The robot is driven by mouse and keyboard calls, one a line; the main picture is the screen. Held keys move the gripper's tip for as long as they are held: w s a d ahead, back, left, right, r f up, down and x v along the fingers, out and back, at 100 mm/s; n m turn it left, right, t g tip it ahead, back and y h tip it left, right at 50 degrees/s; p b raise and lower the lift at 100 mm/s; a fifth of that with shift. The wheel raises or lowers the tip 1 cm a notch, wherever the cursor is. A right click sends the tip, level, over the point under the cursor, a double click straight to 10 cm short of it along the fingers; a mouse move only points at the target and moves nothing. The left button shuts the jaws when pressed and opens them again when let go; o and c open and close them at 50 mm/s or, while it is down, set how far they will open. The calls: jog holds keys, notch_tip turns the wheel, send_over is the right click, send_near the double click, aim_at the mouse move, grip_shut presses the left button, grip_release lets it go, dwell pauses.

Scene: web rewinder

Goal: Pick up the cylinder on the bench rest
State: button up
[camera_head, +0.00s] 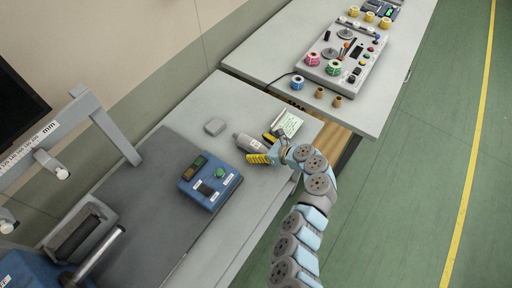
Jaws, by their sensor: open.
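A grey cylinder (243,140) lies on its side on the light bench top (222,106), near the bench's right end. A small pale label shows toward its right end. Any rest under it is too small or hidden to make out. My gripper (259,148) comes in from the right, low over the bench. Its yellow fingers are open, one on the near side and one on the far side of the cylinder's right end. Whether they touch it, I cannot tell.
A blue control box (209,181) stands left of my gripper. A small grey block (215,127) lies behind it. A second bench (270,60) holds a panel (345,56) and coloured spools.

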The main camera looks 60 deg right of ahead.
jog(key=c, duration=1.4)
jog(key=shift+o, duration=0.2)
jog(key=shift+r, duration=0.1)
